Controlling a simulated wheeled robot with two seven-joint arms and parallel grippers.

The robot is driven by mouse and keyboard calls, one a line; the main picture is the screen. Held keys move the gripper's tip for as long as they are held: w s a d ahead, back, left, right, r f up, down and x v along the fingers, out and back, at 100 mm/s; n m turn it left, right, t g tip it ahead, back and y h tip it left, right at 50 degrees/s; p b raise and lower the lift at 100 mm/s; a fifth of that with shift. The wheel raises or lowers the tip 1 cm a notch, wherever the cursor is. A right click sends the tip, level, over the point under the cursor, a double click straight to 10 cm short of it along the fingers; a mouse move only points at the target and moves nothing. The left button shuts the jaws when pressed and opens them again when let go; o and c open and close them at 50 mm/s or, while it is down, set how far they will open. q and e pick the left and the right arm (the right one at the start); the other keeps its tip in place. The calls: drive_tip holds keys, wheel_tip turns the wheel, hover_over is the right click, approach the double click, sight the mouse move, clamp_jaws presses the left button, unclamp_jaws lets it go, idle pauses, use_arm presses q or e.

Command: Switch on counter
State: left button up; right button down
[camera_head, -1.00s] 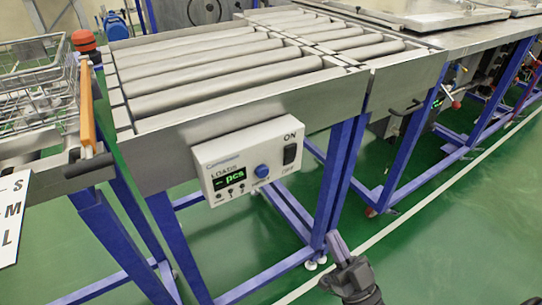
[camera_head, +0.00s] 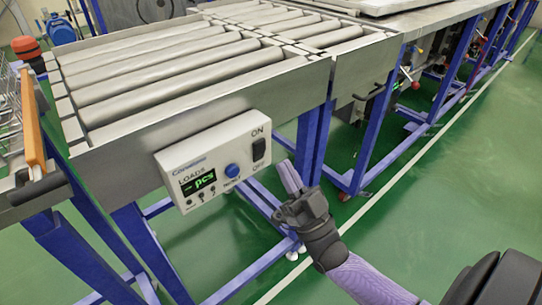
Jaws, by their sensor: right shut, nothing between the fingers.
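The counter (camera_head: 205,182) is a white box fixed to the front side of the roller conveyor. Its small display (camera_head: 199,183) shows green "pcs" text. A blue round button (camera_head: 232,171) sits right of the display. A black rocker switch (camera_head: 259,149) is at the box's right end, between the labels ON above and OFF below. My right gripper (camera_head: 289,178) is shut and empty, its fingers pointing up, a little to the right of and below the switch, apart from the box. My left gripper is not in view.
The roller conveyor (camera_head: 180,62) on blue legs runs behind the counter. An orange bar (camera_head: 32,125) and a wire basket (camera_head: 8,105) are at the left. A red-orange knob (camera_head: 27,47) stands at the back left. Green floor at the right is open.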

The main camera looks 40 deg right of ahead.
sight(258, 151)
drive_tip(key=w+b, duration=0.1)
drive_tip(key=w, duration=0.1)
drive_tip(key=w+b, duration=0.1)
drive_tip(key=w, duration=0.1)
drive_tip(key=shift+w+a+r, duration=0.15)
drive_tip(key=shift+a, duration=0.05)
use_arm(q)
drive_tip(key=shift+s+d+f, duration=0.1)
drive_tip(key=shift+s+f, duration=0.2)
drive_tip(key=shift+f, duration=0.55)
use_arm(e)
drive_tip(key=shift+w, duration=0.1)
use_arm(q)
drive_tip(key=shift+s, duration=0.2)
